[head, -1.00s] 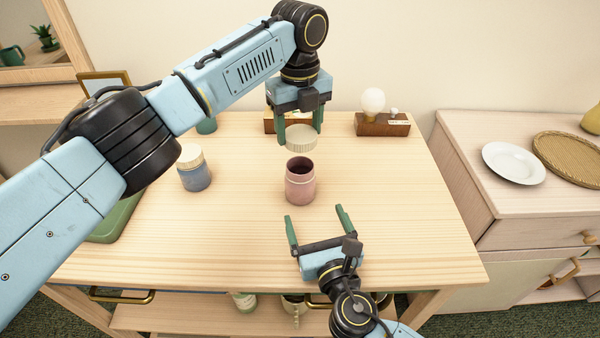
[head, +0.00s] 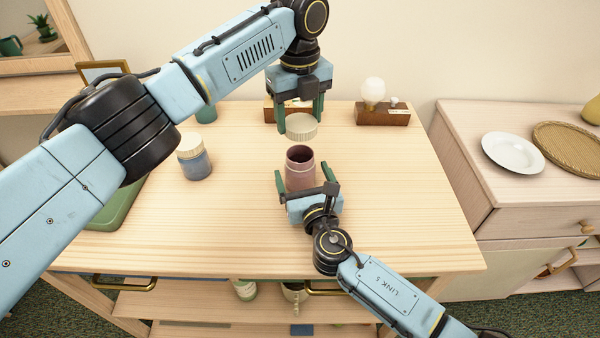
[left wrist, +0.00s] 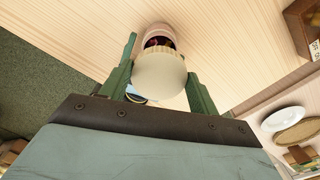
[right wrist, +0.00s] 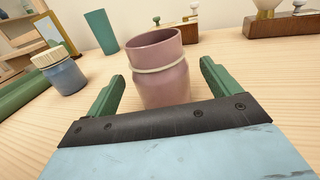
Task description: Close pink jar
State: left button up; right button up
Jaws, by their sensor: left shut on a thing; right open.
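The pink jar (head: 300,165) stands upright and open-topped on the wooden table. It also shows in the right wrist view (right wrist: 160,72). My left gripper (head: 300,122) is shut on a cream ribbed lid (head: 301,127), held above and a little behind the jar; the lid shows in the left wrist view (left wrist: 160,75) too, partly covering the jar's mouth from there. My right gripper (head: 307,174) is open, low at the near side of the jar, with its fingers (right wrist: 160,88) reaching to either side of the jar's lower body. Whether they touch it I cannot tell.
A blue jar with a cream lid (head: 194,158) stands to the left. A green tray (head: 110,205) lies at the left edge. A teal cup (head: 206,113) and wooden blocks, one with a white bulb (head: 373,92), stand at the back. The table's right side is clear.

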jog(key=shift+x, duration=1.1)
jog(key=shift+c, duration=0.2)
jog(key=c, duration=1.4)
pick_arm(q)
jog(key=shift+w+f, duration=0.1)
jog(key=shift+f, duration=2.4)
pick_arm(e)
jog(key=shift+c, duration=0.2)
